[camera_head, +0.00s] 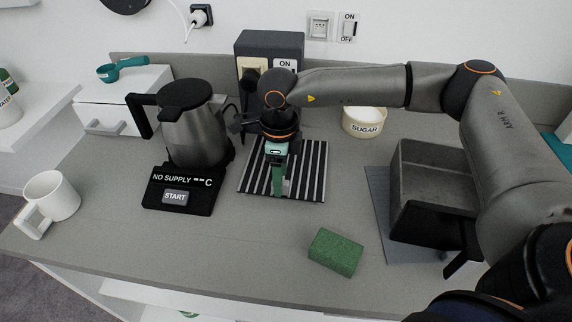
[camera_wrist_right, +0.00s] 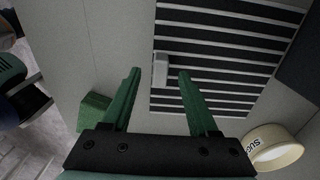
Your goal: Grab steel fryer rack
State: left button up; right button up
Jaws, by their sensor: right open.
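The steel fryer rack (camera_head: 311,174) appears to be the flat square of light bars over dark gaps, lying on the grey counter right of the kettle. It fills the upper right of the right wrist view (camera_wrist_right: 225,75), with a small light grey block (camera_wrist_right: 160,70) at its near edge. My right gripper (camera_head: 278,190) points down over the rack and hides part of it. Its green fingers are open, and in the wrist view the gripper (camera_wrist_right: 157,76) has the block between its fingertips. I cannot tell whether they touch. My left gripper is not in view.
A kettle (camera_head: 193,133) on its black base stands left of the rack. A sugar bowl (camera_head: 364,124) is behind right, a green sponge (camera_head: 336,252) in front. A dark grey bin (camera_head: 432,185) stands right, a white mug (camera_head: 54,196) left. The front counter is mostly clear.

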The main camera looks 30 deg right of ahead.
grip_shut()
dwell(0.4)
dwell(1.0)
